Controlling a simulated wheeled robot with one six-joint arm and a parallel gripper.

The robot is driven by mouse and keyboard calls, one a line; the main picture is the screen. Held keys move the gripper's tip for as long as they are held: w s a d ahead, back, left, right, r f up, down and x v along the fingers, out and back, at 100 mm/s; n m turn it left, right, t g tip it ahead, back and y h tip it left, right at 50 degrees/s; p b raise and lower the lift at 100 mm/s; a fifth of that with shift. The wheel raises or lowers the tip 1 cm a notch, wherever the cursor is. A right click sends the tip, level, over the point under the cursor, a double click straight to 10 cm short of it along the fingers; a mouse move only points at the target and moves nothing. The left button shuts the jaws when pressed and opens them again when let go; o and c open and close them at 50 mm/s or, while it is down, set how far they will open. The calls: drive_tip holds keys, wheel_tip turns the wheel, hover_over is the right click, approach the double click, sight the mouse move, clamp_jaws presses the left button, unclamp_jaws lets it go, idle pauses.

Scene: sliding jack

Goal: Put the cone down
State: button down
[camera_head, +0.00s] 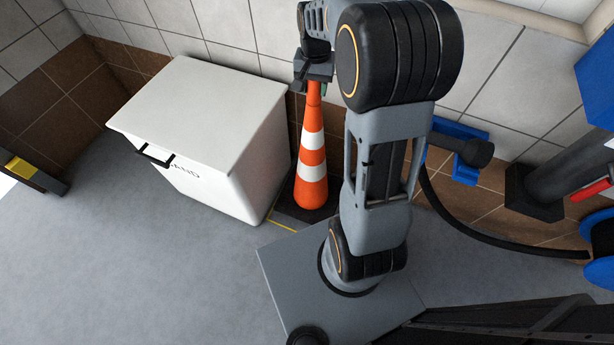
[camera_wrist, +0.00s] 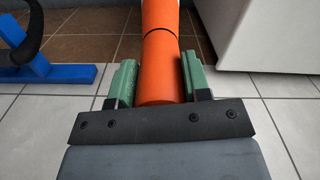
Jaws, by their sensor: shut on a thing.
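The orange and white striped cone (camera_head: 312,152) hangs or stands upright between the white box and my arm in the head view. My gripper (camera_head: 314,84) is shut on its narrow top end. In the wrist view the orange cone (camera_wrist: 160,68) lies between the two green finger pads of my gripper (camera_wrist: 160,82). The cone's lower end shows over a dark patch of floor (camera_head: 288,213) with a yellow edge line. I cannot tell whether it touches the floor there.
A white box (camera_head: 205,130) with a black handle stands close on the cone's left. A tiled wall (camera_head: 480,75) is behind. Blue fittings (camera_head: 455,150) and a black hose (camera_head: 480,232) are to the right. Open grey floor (camera_head: 120,260) lies at the front left.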

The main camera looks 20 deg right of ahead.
sight(312, 112)
drive_tip(key=shift+w+r, duration=0.1)
drive_tip(key=shift+w, duration=0.1)
drive_tip(key=shift+f, duration=0.25)
wheel_tip(312, 112, down, 4)
drive_tip(key=shift+w+a+r+b, duration=0.1)
drive_tip(key=shift+b, duration=0.6)
drive_tip(key=shift+f+b, duration=0.75)
drive_tip(key=shift+f, duration=2.1)
drive_tip(key=c, duration=0.6)
unclamp_jaws()
drive_tip(key=shift+f, duration=0.15)
